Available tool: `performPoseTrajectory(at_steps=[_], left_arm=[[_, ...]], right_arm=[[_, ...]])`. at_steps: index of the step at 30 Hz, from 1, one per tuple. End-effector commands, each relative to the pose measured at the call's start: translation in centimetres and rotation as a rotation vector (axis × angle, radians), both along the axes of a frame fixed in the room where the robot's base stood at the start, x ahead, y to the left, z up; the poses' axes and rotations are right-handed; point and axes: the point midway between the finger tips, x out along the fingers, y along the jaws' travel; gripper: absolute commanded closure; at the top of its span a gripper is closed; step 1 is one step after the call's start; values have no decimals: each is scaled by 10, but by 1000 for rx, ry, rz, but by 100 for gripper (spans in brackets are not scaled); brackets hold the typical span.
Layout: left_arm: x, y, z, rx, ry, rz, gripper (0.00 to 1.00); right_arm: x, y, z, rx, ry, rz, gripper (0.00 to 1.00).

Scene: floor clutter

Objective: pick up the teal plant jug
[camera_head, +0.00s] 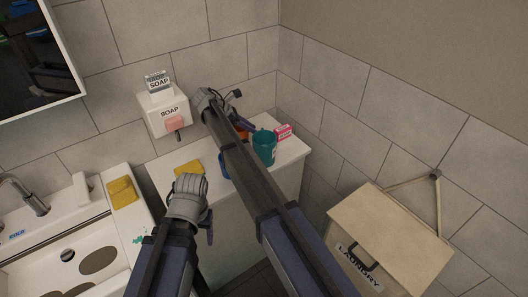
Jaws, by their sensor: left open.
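The teal plant jug (265,146) stands upright on the white counter (293,152), near its right end and just right of my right forearm. Part of its left side is close to or behind that arm. My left gripper (190,188) is low in front of the counter, left of the jug and apart from it; it is open, though its fingertips are mostly hidden by the wrist. My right gripper (231,98) is up near the wall, beyond and left of the jug. Its fingers are small and partly hidden, and I see nothing clearly held in it.
A pink box (283,131) stands behind the jug. An orange item (243,134) and a blue item (224,166) are partly hidden by my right arm. Yellow cloths (188,168) lie left. A soap dispenser (164,113) hangs on the wall. A laundry box (392,235) stands right.

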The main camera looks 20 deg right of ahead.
Motion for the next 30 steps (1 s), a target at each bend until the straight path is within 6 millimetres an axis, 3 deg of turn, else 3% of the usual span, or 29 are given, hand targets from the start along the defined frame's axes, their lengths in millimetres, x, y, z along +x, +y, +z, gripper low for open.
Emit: performPoseTrajectory(at_steps=[3, 11, 21, 30], left_arm=[[0, 0, -14, 0, 0, 0, 35], [0, 0, -17, 0, 0, 0, 35], [0, 0, -51, 0, 0, 0, 35], [0, 0, -51, 0, 0, 0, 35]], right_arm=[[0, -10, -14, 0, -1, -1, 70], [1, -14, -17, 0, -1, 1, 70], [3, -42, -51, 0, 0, -1, 70], [4, -47, -51, 0, 0, 1, 70]])
